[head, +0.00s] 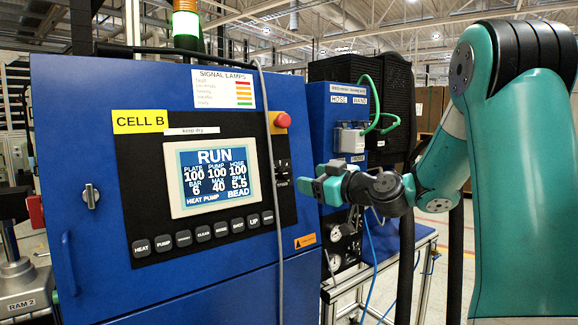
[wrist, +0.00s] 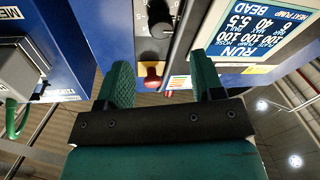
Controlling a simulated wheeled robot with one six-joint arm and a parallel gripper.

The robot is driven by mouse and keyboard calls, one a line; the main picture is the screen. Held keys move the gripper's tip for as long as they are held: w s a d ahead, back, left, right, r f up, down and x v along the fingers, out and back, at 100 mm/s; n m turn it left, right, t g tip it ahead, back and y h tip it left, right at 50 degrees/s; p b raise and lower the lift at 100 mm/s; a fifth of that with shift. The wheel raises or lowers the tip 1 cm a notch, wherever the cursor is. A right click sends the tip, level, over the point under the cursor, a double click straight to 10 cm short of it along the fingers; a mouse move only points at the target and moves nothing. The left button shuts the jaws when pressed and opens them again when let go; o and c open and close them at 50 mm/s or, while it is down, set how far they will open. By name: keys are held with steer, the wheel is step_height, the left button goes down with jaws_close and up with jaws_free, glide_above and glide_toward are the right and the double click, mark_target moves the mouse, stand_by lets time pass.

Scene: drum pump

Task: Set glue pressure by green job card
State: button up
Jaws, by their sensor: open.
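My gripper (head: 308,186) is open and empty in front of the right edge of the blue control cabinet (head: 180,285). The wrist view shows its two green fingers spread (wrist: 163,78), with a red button (wrist: 152,78) seen between them, apart from both. The display (head: 216,178) reads RUN, with PLATE, PUMP and HOSE each 100, BAR 6, MAX 40, a 5.5 value and BEAD. A row of black keys (head: 205,233) runs below it. Round gauges (head: 336,262) sit low behind my gripper. I see no green job card.
A signal lamp (head: 186,24) on top glows green. A CELL B label (head: 140,121) and a rotary handle (head: 91,196) are on the cabinet. A grey cable (head: 270,150) hangs down its front. A green hose (head: 384,125) loops from a grey connector behind my arm.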

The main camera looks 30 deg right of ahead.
mark_target(288, 173)
steer(key=w+p, duration=0.1)
steer(key=w, duration=0.1)
steer(key=w+a+p, duration=0.1)
steer(key=w, duration=0.2)
steer(key=w+p, duration=0.1)
steer(key=w, duration=0.2)
steer(key=shift+w+a, duration=0.25)
steer(key=shift+a, duration=0.05)
steer(key=shift+c, duration=0.2)
steer(key=c, duration=0.9)
